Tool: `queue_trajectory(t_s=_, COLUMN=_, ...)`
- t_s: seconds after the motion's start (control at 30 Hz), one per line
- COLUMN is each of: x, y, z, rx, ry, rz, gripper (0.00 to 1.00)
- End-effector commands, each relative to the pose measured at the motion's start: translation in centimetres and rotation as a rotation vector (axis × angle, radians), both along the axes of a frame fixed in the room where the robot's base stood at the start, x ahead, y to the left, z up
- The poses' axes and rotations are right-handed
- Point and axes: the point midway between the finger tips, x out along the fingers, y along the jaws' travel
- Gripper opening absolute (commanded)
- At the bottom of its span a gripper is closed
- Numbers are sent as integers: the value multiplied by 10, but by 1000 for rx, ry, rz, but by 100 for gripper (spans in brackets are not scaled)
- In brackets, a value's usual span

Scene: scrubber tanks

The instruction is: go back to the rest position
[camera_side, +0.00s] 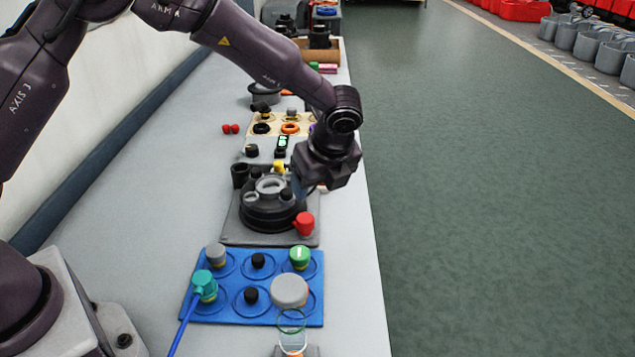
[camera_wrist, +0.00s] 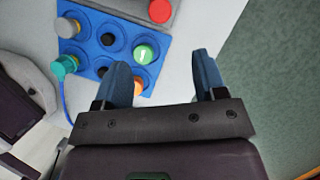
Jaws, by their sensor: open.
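My gripper (camera_wrist: 160,64) is open in the wrist view, with its two blue fingers apart and nothing between them. In the side view my gripper (camera_side: 300,188) hangs beside the right part of a round dark device (camera_side: 268,212), above the bench. The fingertips are partly hidden there, so I cannot tell how high they are or whether they touch the device.
The blue tray (camera_side: 228,312) holds a teal plug with a cable (camera_side: 204,284), a green-topped part (camera_side: 299,257) and a large grey cap (camera_side: 289,290). A red knob (camera_side: 304,224) sits by the device. The bench is clear at left (camera_side: 130,200); the floor lies right.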

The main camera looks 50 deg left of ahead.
Motion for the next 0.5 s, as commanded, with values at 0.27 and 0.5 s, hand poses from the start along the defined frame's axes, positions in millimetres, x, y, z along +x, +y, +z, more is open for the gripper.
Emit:
queue_trajectory(t_s=0.27, x=-7, y=-2, z=-6, rx=-32, ry=-34, rz=157, gripper=65)
queue_trajectory(t_s=0.5, x=-60, y=9, z=17, rx=-116, ry=-106, rz=601, gripper=65)
